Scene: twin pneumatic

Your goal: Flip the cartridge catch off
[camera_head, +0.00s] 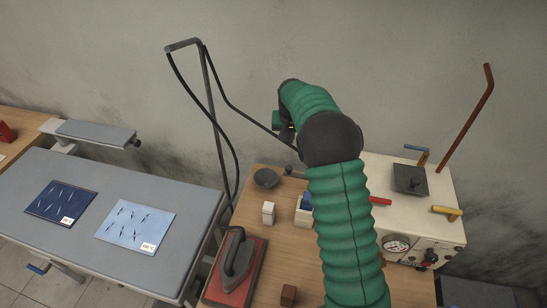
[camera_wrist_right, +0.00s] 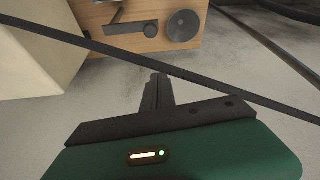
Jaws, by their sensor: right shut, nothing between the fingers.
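My right gripper (camera_head: 287,136) is at the end of the green arm, above the back edge of the wooden table, mostly hidden by the arm. In the wrist view the right gripper (camera_wrist_right: 159,82) shows shut and empty, its fingers pointing up toward a wooden surface (camera_wrist_right: 150,40) and apart from it. On that wood are a dark bar-like part (camera_wrist_right: 131,28) and a dark round disc (camera_wrist_right: 183,25). I cannot tell whether either is the cartridge catch, and no cartridge is clearly identifiable. My left gripper is not in view.
A thin dark cable (camera_wrist_right: 90,44) crosses in front of the fingers. A pole (camera_head: 213,115) with hanging cables stands left of the arm. A cream boiler box (camera_head: 440,190) with a gauge is at right. An iron (camera_head: 238,258) rests on a red pad at the table's front.

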